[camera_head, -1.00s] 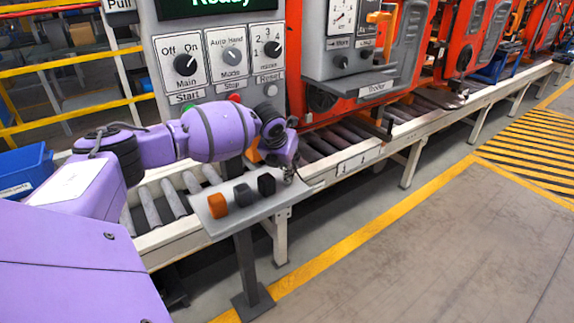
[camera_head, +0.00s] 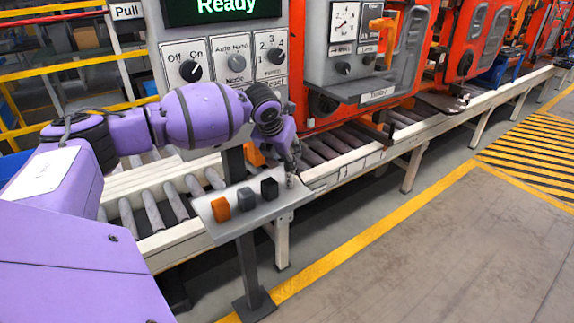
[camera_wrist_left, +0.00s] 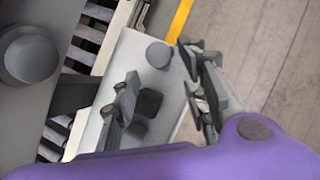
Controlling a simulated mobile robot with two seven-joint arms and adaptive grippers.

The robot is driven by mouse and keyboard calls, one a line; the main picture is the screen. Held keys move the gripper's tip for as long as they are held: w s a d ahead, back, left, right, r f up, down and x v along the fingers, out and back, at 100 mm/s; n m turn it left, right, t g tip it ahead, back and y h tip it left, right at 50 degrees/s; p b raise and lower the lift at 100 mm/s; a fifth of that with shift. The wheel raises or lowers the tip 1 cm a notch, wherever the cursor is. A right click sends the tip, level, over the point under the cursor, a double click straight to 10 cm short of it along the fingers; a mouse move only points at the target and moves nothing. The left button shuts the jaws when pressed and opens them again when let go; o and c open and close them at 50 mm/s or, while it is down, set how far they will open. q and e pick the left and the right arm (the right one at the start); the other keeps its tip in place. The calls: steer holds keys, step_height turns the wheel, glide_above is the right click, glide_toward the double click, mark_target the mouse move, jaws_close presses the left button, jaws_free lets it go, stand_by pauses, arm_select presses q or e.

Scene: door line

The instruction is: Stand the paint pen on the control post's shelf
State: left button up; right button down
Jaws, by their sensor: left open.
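The control post's shelf (camera_head: 254,217) is a tilted-looking grey plate below the control panel. My left gripper (camera_head: 291,170) is over its right end, pointing down, with its fingers apart. In the left wrist view, a round grey end (camera_wrist_left: 158,54) shows between the open fingertips (camera_wrist_left: 160,64), over the pale shelf plate (camera_wrist_left: 122,62). It looks like the paint pen seen end-on; I cannot tell whether it touches the shelf or a finger. In the head view the pen is not clearly distinguishable from the fingers. My right gripper is not in view.
A roller conveyor (camera_head: 175,205) runs behind the shelf. The panel (camera_head: 235,65) rises above. Floor at the right is clear.

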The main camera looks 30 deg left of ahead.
arm_select(q)
steer(key=s+d+f+n+h, duration=0.3)
steer(key=s+d+f+n, duration=0.3)
steer(key=s+d+f, duration=0.5)
steer(key=s+d+f+n+h, duration=0.2)
steer(key=s+d+f+n, duration=0.5)
steer(key=d+f, duration=0.7)
steer(key=s+a+f+n+t+y, duration=0.1)
steer(key=s+f+n, duration=0.2)
steer(key=s+n, duration=0.3)
steer(key=s+a+f+n+y, duration=0.1)
steer(key=s+f+n, duration=0.2)
steer(key=s+n, duration=0.4)
steer(key=s+a+f+n+t+y, duration=0.1)
steer(key=s+f+n, duration=0.2)
steer(key=s+n, duration=0.4)
steer(key=s, duration=0.5)
steer(key=shift+s+a+f+t+y, duration=0.3)
steer(key=shift+f+y, duration=0.1)
